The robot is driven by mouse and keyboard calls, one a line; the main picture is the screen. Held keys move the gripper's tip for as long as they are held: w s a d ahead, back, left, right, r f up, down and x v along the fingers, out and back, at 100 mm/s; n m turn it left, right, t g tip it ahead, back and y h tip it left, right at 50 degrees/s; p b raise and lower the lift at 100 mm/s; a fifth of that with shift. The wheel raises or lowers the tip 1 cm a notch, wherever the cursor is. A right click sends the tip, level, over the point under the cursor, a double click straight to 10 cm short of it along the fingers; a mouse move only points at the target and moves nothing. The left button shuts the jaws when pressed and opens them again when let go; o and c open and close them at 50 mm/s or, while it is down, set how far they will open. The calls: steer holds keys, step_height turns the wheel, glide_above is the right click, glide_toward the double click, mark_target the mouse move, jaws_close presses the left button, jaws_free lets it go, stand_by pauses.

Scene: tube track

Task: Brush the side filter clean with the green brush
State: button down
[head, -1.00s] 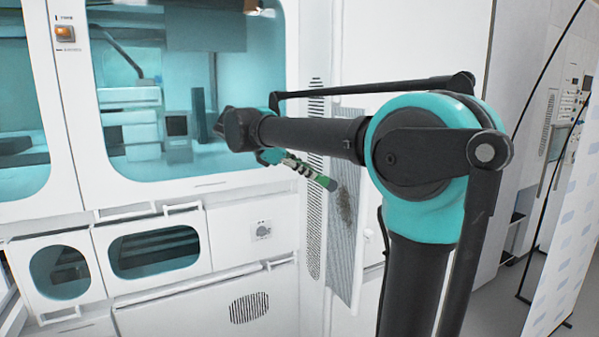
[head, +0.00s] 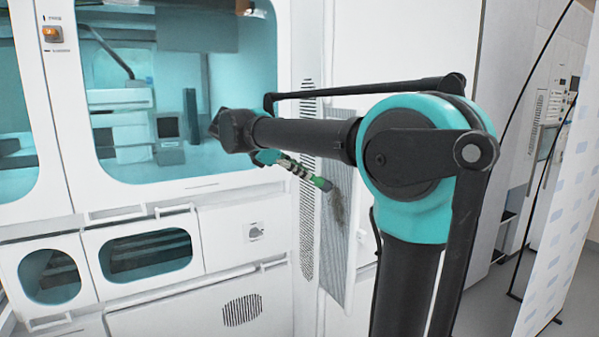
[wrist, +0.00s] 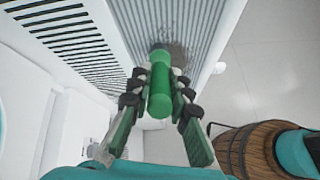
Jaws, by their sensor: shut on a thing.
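The side filter (head: 335,262) is a grey ribbed panel on the side of the white machine, with a dark dirt patch near its upper middle. It also shows at the top of the wrist view (wrist: 204,14), with the patch just beyond the brush. My gripper (head: 308,176) is shut on the green brush (wrist: 159,88), its fingers on both sides of the handle. The brush's grey tip (head: 326,185) points at the filter beside the dirt patch. I cannot tell whether the tip touches the filter. Part of the filter is hidden behind my arm.
The white machine (head: 225,215) with teal windows fills the left. A slotted vent strip (head: 307,230) runs beside the filter. A wooden barrel (wrist: 243,150) shows at lower right in the wrist view. A patterned panel (head: 565,245) stands at the right, with open floor (head: 490,300) before it.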

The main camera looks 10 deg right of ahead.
steer(key=shift+w+d, duration=0.15)
steer(key=shift+d, duration=0.15)
steer(key=shift+r, duration=0.15)
steer(key=shift+r, duration=0.55)
steer(key=shift+r, duration=0.1)
steer(key=shift+r, duration=0.5)
steer(key=shift+f, duration=1)
steer(key=shift+f, duration=0.1)
steer(key=shift+f, duration=0.75)
